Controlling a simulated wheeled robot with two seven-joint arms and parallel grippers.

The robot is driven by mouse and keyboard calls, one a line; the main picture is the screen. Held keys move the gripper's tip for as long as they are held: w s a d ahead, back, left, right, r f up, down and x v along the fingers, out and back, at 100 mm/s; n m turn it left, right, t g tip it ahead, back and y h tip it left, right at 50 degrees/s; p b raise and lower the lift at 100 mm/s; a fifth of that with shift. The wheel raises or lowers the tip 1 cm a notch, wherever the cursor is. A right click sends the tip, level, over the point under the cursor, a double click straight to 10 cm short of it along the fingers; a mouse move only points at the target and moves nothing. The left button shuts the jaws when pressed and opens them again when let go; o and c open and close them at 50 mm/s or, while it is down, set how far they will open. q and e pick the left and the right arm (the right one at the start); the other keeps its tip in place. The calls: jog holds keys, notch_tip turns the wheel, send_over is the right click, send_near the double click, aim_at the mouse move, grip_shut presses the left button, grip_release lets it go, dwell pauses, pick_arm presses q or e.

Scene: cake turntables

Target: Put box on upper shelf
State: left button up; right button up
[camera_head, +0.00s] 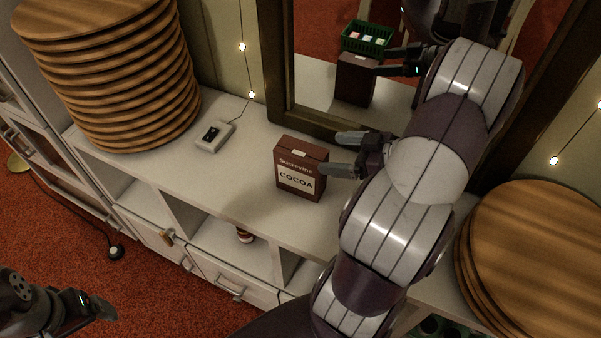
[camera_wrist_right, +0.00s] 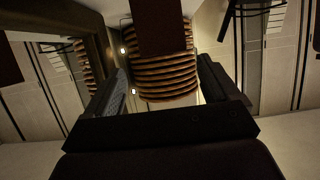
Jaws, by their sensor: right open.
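A dark brown cocoa box (camera_head: 301,168) stands upright on the white top surface (camera_head: 235,175) of the cabinet, in front of a mirror. My right gripper (camera_head: 345,154) is open just to the right of the box, its fingers pointing at it. The near fingertip is close to the box's right edge; I cannot tell if it touches. In the right wrist view the brown box (camera_wrist_right: 160,28) shows at the top, between the lines of the two open fingers. My left gripper (camera_head: 92,305) is at the lower left, far from the box; its jaw opening is unclear.
Stacks of round wooden boards stand at the left (camera_head: 125,75) and right (camera_head: 540,255). A small grey device (camera_head: 214,136) lies left of the box. The mirror (camera_head: 330,80) reflects the box, my arm and a green crate. An open compartment (camera_head: 225,250) below holds a small bottle.

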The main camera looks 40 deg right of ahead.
aim_at(312, 153)
jog(key=x, duration=0.9)
jog(key=shift+a+f+b, duration=0.1)
jog(key=shift+a+b, duration=0.2)
jog(key=shift+a, duration=0.05)
jog(key=shift+s+d, duration=0.15)
jog(key=c, duration=0.4)
grip_shut()
